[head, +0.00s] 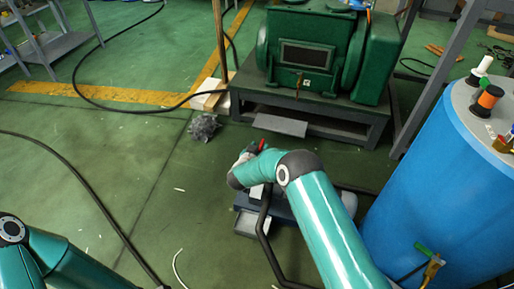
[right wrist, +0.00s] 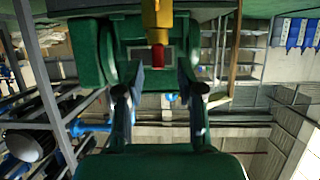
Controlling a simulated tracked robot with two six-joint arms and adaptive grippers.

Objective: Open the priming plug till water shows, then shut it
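A brass fitting (right wrist: 157,14) with a red end (right wrist: 157,55), which looks like the priming plug, comes in from the top of the right wrist view. My right gripper (right wrist: 159,72) is open, with one finger on each side of the red end. No contact shows. In the head view a small red piece (head: 262,145) shows beside my right wrist, in front of the green pump (head: 310,55); the wrist hides most of the gripper. No water shows. My left arm is at the bottom left, its gripper out of view.
A blue drum (head: 425,190) with spools and small bottles on top stands at the right. The pump sits on a grey stand (head: 345,112). Black hoses cross the green floor at left.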

